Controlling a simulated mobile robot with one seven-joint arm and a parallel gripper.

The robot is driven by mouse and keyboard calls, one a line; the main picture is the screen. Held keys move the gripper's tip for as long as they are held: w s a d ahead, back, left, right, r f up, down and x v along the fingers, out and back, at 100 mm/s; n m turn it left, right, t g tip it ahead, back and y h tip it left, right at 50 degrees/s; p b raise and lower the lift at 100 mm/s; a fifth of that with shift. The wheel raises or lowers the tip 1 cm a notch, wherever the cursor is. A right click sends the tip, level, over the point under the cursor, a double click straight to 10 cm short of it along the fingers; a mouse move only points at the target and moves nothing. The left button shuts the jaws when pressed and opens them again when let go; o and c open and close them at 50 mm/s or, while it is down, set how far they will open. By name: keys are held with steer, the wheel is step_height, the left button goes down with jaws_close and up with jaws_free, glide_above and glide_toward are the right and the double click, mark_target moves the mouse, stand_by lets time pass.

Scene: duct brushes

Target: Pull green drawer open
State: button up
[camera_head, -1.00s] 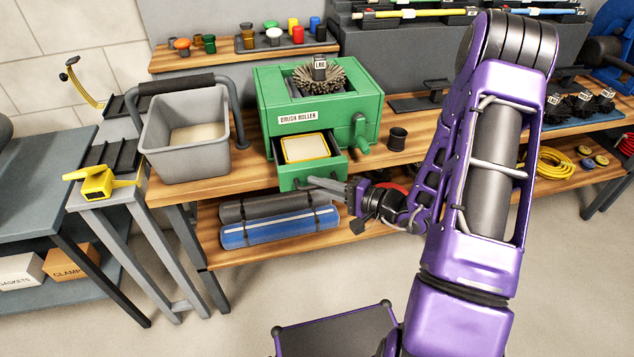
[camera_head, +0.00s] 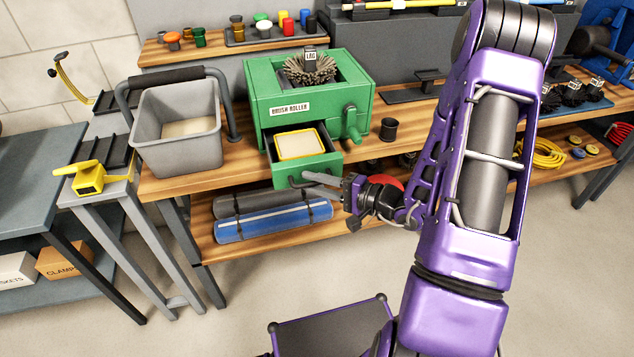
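The green drawer (camera_head: 322,164) is pulled partway out of the front of the green brush roller box (camera_head: 270,83). A yellow-rimmed tray (camera_head: 299,144) lies in the drawer. The drawer's dark bar handle (camera_head: 291,182) is on its front face. My gripper (camera_head: 307,181) reaches in from the right, its grey fingertips at the right part of the handle. The two fingers show a narrow gap. How they meet the handle is too small to tell.
Rolled mats (camera_head: 270,222) lie on the shelf below the drawer. The floor (camera_head: 250,285) in front is clear.

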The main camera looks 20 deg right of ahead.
steer(key=v, duration=1.7)
steer(key=shift+s, duration=0.2)
steer(key=shift+f, duration=0.1)
